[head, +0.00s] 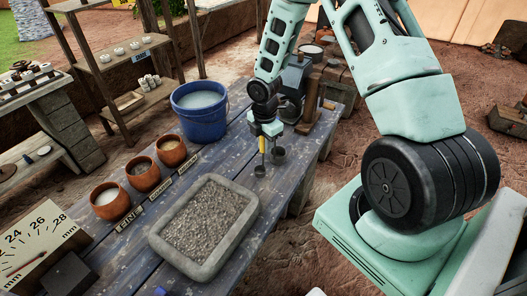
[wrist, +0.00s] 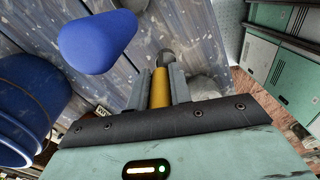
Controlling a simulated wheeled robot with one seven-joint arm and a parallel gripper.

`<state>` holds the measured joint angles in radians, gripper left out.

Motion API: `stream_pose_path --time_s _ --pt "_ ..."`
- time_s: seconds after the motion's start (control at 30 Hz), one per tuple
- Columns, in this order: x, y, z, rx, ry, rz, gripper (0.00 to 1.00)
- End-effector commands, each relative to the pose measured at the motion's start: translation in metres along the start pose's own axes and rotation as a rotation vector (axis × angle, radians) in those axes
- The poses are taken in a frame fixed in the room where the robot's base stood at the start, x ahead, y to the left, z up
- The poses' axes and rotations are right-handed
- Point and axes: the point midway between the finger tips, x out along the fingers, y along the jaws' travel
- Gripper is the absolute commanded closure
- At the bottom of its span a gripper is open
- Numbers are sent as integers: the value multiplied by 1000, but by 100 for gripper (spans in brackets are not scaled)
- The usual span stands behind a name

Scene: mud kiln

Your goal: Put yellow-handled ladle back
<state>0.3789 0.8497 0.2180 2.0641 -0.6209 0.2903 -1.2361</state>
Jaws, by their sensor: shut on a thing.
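The yellow-handled ladle (head: 262,146) is in my gripper (head: 265,132), held over the blue plank table. Its handle hangs down, with a dark bowl (head: 260,171) at the low end. In the wrist view the yellow handle (wrist: 160,88) sits between the two grey fingers of my gripper (wrist: 163,86), which are shut on it. The dark bowl (wrist: 167,57) shows just past the fingertips. Whether the bowl touches the table cannot be told. A second dark, round-ended thing (head: 278,154) is close to the right of the ladle; what it is remains unclear.
A blue bucket (head: 199,115) of pale liquid stands left of my gripper. A stone tray (head: 158,243) of gravel and several orange pots (head: 140,174) with labels stand on the table (head: 229,165). Grey equipment (head: 294,82) is behind. A blue rounded shape (wrist: 97,42) shows in the wrist view.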

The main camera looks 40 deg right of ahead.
Motion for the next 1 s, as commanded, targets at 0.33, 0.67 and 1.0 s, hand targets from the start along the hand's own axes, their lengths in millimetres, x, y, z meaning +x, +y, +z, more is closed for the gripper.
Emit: stream_pose_path --time_s 0.33,0.67,1.0 --pt "33 0 -1 -1 1 0 98" --pt "35 0 -1 -1 0 0 68" --pt "33 0 -1 0 0 0 58"
